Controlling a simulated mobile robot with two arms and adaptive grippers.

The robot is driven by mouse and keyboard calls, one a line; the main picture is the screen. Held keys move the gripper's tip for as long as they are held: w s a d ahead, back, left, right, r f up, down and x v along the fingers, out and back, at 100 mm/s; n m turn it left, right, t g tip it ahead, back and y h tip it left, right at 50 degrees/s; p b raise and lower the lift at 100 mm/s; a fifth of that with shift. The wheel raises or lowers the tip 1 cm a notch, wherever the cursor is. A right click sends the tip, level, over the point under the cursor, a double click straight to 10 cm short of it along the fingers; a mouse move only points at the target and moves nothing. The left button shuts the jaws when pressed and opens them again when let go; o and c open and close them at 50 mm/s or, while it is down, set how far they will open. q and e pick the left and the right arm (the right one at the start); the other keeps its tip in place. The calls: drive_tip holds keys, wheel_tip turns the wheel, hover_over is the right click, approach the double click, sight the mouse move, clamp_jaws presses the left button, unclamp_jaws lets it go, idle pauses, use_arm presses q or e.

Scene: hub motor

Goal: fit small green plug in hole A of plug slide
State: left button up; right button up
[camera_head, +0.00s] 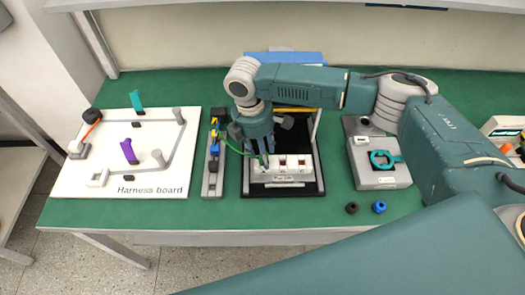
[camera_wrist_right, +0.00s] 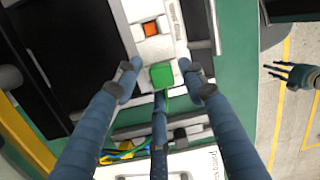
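The small green plug (camera_wrist_right: 161,75) is at the near end of the white plug slide (camera_wrist_right: 153,48) in the right wrist view. How deep it sits, and the hole under it, cannot be seen. A thin green cable trails from it. My right gripper (camera_wrist_right: 160,78) is open around the plug, with visible gaps beside it. In the head view the gripper (camera_head: 263,158) points down over the left end of the plug slide (camera_head: 290,178), hiding the plug. Two red-marked holes show to its right. My left gripper (camera_wrist_right: 280,75) appears at the right of the wrist view, fingers spread, empty.
A grey holder (camera_head: 211,185) with coloured plugs and cables stands left of the slide. The harness board (camera_head: 80,180) is farther left. A grey fixture (camera_head: 375,178) with a teal part is at right.

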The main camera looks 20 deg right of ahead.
drive_tip(key=shift+r, duration=0.15)
wheel_tip(320, 180, up, 12)
drive_tip(key=a, duration=0.1)
drive_tip(key=shift+w+a+f, duration=0.2)
drive_tip(key=shift+w+a, duration=0.1)
drive_tip(key=shift+w, duration=0.15)
